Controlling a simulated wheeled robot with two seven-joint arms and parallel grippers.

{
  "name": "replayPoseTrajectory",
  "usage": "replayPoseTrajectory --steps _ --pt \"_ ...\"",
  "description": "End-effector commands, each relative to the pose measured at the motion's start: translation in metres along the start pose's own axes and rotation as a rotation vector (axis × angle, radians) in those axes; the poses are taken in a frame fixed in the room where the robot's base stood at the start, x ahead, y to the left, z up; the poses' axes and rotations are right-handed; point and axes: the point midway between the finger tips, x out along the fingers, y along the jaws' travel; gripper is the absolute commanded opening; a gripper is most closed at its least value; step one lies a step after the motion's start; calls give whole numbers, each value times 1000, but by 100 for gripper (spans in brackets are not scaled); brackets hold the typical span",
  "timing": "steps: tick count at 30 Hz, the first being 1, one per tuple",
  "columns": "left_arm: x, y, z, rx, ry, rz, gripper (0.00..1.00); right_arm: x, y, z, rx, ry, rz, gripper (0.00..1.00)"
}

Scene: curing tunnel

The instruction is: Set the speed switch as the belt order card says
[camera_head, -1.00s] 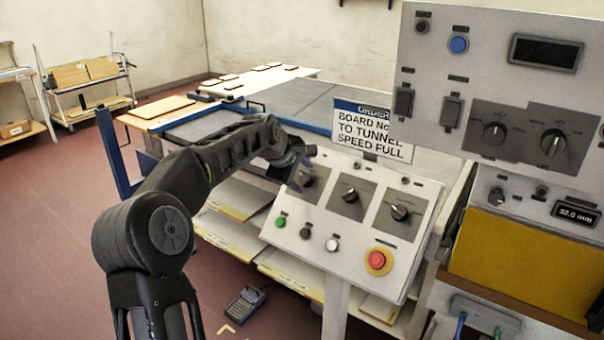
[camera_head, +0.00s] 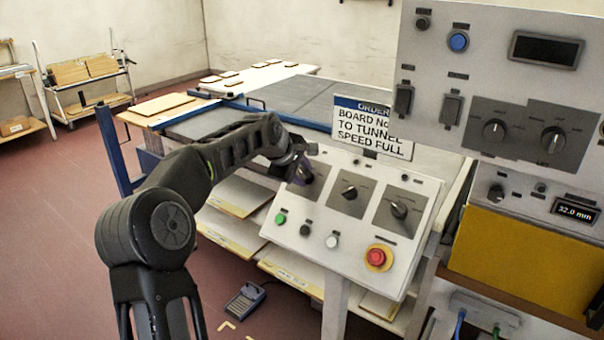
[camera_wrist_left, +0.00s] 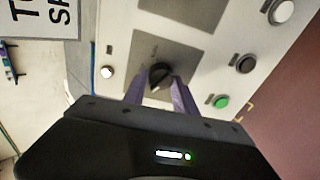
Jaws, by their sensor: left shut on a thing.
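The order card (camera_head: 372,130) stands behind the sloped control panel (camera_head: 350,245); its readable words are "BOARD No… TO TUNNEL SPEED FULL". The panel has three black rotary switches on grey plates: a left one, a middle one (camera_head: 349,191) and a right one (camera_head: 399,210). Their labels are too small to read. My left gripper (camera_head: 301,172) is at the left switch and partly hides it in the head view. In the left wrist view its purple fingers are shut on the left switch knob (camera_wrist_left: 160,75), one on each side. My right gripper is not in view.
Below the switches are a green button (camera_head: 281,219), a black one, a white one (camera_head: 332,241) and a red emergency button (camera_head: 377,258). An upright cabinet panel (camera_head: 480,70) with more knobs stands at the right. The conveyor table (camera_head: 300,100) lies behind.

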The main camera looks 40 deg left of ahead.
Motion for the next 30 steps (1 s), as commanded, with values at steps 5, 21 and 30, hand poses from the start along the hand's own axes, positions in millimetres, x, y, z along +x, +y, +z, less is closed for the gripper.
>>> replayPoseTrajectory --steps 5,21,30 --pt "0 0 0 0 0 -1 0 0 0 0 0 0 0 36" --pt "1 -1 0 143 9 9 0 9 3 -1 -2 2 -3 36" --pt "2 -1 1 383 23 24 0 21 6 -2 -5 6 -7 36"
